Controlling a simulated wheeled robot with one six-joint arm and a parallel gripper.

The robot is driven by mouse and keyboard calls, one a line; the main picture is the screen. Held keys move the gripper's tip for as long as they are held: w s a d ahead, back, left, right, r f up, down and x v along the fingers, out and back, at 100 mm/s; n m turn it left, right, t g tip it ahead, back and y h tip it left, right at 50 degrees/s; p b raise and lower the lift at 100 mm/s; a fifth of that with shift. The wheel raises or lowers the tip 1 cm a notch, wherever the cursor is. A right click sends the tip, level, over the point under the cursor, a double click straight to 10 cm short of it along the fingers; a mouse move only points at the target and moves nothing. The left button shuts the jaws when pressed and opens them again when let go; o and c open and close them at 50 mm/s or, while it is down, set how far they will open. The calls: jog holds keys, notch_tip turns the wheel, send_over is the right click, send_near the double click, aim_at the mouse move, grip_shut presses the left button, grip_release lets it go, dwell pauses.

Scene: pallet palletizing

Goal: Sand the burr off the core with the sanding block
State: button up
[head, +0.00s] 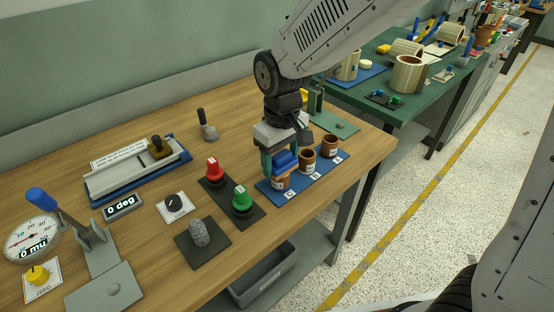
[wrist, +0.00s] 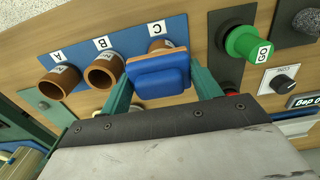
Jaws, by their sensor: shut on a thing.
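My gripper (head: 283,157) is shut on the blue sanding block (wrist: 160,80), one teal finger on each side. The block has a brown-orange face, seen along its edge in the wrist view. The block also shows in the head view (head: 286,162). It is at the top of the brown core C (head: 281,183), on the blue board (head: 316,175). Core C is mostly covered by the block in the wrist view (wrist: 160,46); I cannot tell if they touch. Cores B (head: 307,161) and A (head: 329,147) stand upright beside it. No burr can be made out.
A green GO button (head: 242,198) and a red button (head: 214,169) stand left of the board. A grey rough lump (head: 199,233) on a dark pad, a dial (head: 174,203) and a gauge (head: 31,239) are further left. A green stand (head: 334,121) is behind the cores.

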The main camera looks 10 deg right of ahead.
jog(key=shift+w+d+f, duration=0.1)
jog(key=shift+w+d, duration=0.1)
jog(key=shift+d, duration=0.25)
jog(key=shift+s+a, duration=0.4)
jog(key=shift+a, duration=0.2)
jog(key=shift+s+a, duration=0.35)
jog(key=shift+a, duration=0.2)
jog(key=shift+w+d, duration=0.8)
jog(key=shift+d, duration=0.35)
jog(key=shift+s+a, duration=0.8)
jog(key=shift+a, duration=0.35)
jog(key=shift+r, duration=3.6)
